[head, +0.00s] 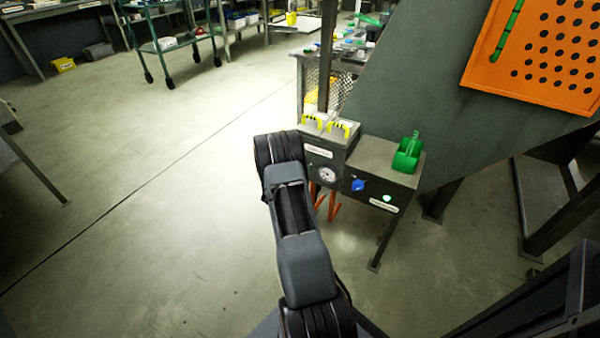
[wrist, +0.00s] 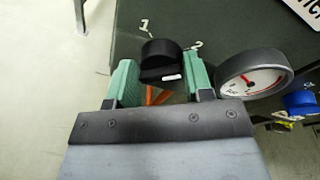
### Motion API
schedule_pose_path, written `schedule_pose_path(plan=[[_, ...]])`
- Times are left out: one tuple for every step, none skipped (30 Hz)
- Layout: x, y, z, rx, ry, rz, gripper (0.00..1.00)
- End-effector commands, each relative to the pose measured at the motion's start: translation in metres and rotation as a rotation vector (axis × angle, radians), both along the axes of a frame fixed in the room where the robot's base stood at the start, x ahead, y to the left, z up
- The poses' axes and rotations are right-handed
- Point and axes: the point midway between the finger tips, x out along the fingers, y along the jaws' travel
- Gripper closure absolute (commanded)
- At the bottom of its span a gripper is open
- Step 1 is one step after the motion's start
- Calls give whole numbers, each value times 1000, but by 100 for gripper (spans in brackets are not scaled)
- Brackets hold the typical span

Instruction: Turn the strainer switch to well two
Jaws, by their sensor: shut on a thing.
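The strainer switch (wrist: 160,55) is a round black knob on the dark grey panel (wrist: 225,25) in the wrist view. The numeral 1 is above its left and the numeral 2 above its right. A short white mark shows on the knob's near, lower side; which numeral it faces I cannot tell. My gripper (wrist: 161,78) has its green fingers on both sides of the knob, shut on it. In the head view my arm hides the gripper and the switch, at the left of the control box (head: 383,170).
A round gauge (wrist: 255,74) is close to the right finger, with a blue knob (wrist: 300,102) beyond it. Open floor lies left.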

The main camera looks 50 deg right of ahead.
Motion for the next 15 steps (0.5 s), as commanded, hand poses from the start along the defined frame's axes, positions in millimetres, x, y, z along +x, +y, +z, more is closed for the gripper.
schedule_pose_path(plan=[[-1, -2, 3, -5, -6, -7, 77], [-1, -2, 3, -6, -6, -8, 77], [-1, -2, 3, -6, -6, -8, 52], [-1, -2, 3, -6, -6, -8, 49], [-1, -2, 3, -6, -6, -8, 47], [-1, -2, 3, -5, -6, -7, 43], [-1, -2, 3, -6, -7, -7, 40], [0, -2, 3, -6, -6, -6, 37], [0, -1, 3, -5, -6, -5, 33], [0, -1, 2, -5, -5, -4, 30], [0, -1, 2, -4, -5, -3, 30], [1, 0, 2, -3, -4, -1, 30], [1, 0, 2, -3, -4, -1, 30], [1, 0, 1, -3, -3, 0, 30], [1, 1, 1, -2, -3, 1, 30]])
